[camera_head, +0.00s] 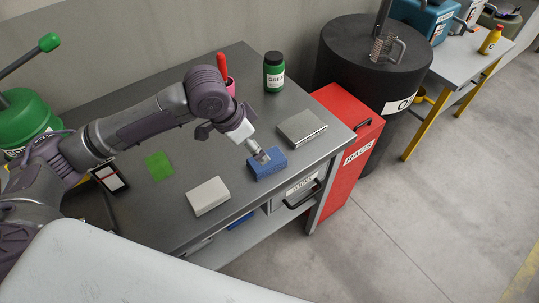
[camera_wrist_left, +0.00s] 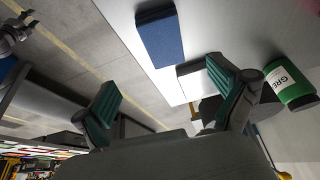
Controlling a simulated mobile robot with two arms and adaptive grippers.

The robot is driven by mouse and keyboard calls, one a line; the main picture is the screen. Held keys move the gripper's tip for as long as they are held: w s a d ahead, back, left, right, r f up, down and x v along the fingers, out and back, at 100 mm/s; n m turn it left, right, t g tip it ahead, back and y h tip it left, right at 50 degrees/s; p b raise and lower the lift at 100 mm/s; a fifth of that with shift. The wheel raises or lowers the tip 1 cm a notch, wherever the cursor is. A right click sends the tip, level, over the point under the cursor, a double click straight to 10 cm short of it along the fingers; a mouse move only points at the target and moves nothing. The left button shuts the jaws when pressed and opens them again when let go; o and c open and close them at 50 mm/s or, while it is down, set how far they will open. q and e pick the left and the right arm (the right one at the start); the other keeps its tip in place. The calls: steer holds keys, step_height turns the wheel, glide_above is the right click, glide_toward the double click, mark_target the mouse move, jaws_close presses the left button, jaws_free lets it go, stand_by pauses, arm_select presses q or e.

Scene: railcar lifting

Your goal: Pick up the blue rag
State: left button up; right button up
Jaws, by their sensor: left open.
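The blue rag (camera_head: 267,163) is a folded block lying on the grey workbench near its front edge, between a white block and a grey one. In the left wrist view the rag (camera_wrist_left: 160,37) lies ahead of the fingers, at the top. My left gripper (camera_head: 259,154) is just over the rag in the head view. In the left wrist view its two green-padded fingers (camera_wrist_left: 164,76) are spread, with nothing between them. The rag looks apart from the fingers. What looks like my right gripper (camera_wrist_left: 14,32) is small and partly cut off at the left edge; its jaws are unclear.
A white block (camera_head: 208,196), a grey block (camera_head: 301,127), a green cloth (camera_head: 159,166) and a green grease bottle (camera_head: 274,72) are on the workbench (camera_head: 115,87). A red cabinet (camera_head: 345,125) and a black drum (camera_head: 365,60) stand to the right. The floor at right is clear.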

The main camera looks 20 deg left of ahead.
mark_target(259, 167)
arm_select(q)
steer(key=f, duration=0.2)
steer(key=shift+d+f, duration=0.4)
steer(key=shift+w+d+f, duration=0.1)
steer(key=shift+w+f, duration=0.3)
steer(key=shift+f, duration=0.3)
steer(key=x, duration=0.1)
steer(key=p+x, duration=0.1)
steer(key=x, duration=0.1)
steer(key=shift+w, duration=0.35)
steer(key=x, duration=0.3)
steer(key=shift+w+a+f+p, duration=0.15)
steer(key=shift+a+p, duration=0.1)
steer(key=shift+p, duration=0.15)
arm_select(e)
steer(key=shift+g, duration=0.4)
steer(key=s, duration=0.1)
steer(key=s+r, duration=0.1)
steer(key=s, duration=0.2)
steer(key=shift+d+r, duration=0.2)
steer(key=shift+r, duration=0.15)
arm_select(q)
steer(key=shift+f, duration=0.1)
arm_select(e)
steer(key=shift+w+r, duration=0.3)
steer(key=shift+w, duration=0.3)
